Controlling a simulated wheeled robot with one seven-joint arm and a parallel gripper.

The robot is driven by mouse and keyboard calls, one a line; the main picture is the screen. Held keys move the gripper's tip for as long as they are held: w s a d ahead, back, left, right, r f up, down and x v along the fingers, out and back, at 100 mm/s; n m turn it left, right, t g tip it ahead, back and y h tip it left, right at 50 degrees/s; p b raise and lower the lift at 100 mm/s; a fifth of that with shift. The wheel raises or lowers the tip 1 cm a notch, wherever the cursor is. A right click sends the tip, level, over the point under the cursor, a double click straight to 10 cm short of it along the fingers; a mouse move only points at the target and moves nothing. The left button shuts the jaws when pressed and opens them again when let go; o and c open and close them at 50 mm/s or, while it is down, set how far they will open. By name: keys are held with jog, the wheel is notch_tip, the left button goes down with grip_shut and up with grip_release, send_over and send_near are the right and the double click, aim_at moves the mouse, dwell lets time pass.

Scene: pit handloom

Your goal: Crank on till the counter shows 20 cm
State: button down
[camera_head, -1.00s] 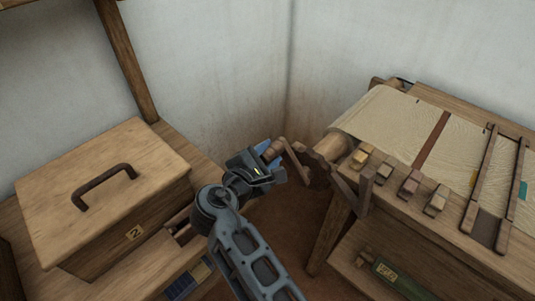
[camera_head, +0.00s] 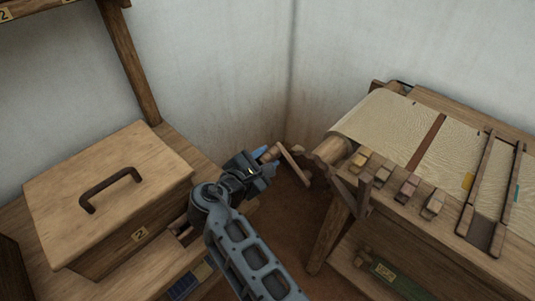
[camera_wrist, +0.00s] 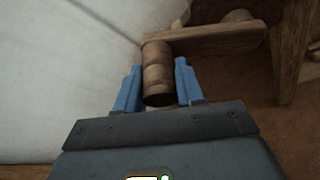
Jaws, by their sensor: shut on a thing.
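The loom's crank has a round wooden handle (camera_head: 271,153), a flat wooden arm (camera_head: 294,164) and a cloth roller (camera_head: 333,149) at the loom's left end. My gripper (camera_head: 268,162) is shut on the handle. In the wrist view its blue fingers stand on both sides of the grooved handle (camera_wrist: 157,73), and the crank arm (camera_wrist: 215,38) runs off to the right. Pale cloth (camera_head: 378,121) with a brown stripe passes over the roller. I cannot make out a counter reading in either view.
A wooden box (camera_head: 110,190) with a dark handle and a tag marked 2 stands on the bench at left. The loom frame (camera_head: 440,235) carries several small wooden blocks on its near edge. Bare floor shows between bench and loom; white walls stand close behind.

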jog(key=shift+w+a+f+n+g+h+p, duration=0.15)
jog(key=shift+w+a+f+n+g+p, duration=0.05)
jog(key=shift+f+n, duration=0.2)
jog(key=shift+w+a+f+n+g+h+p, duration=0.15)
jog(key=shift+a+f+n+g, duration=0.05)
jog(key=shift+f+n, duration=0.2)
jog(key=shift+w+a+f+n+g+h, duration=0.15)
jog(key=shift+f+n+g+h, duration=0.25)
jog(key=shift+f+n, duration=0.45)
jog(key=shift+f, duration=0.2)
jog(key=c, duration=0.7)
grip_release()
jog(key=shift+c, duration=0.2)
jog(key=shift+a+r, duration=0.1)
jog(key=shift+v, duration=3.85)
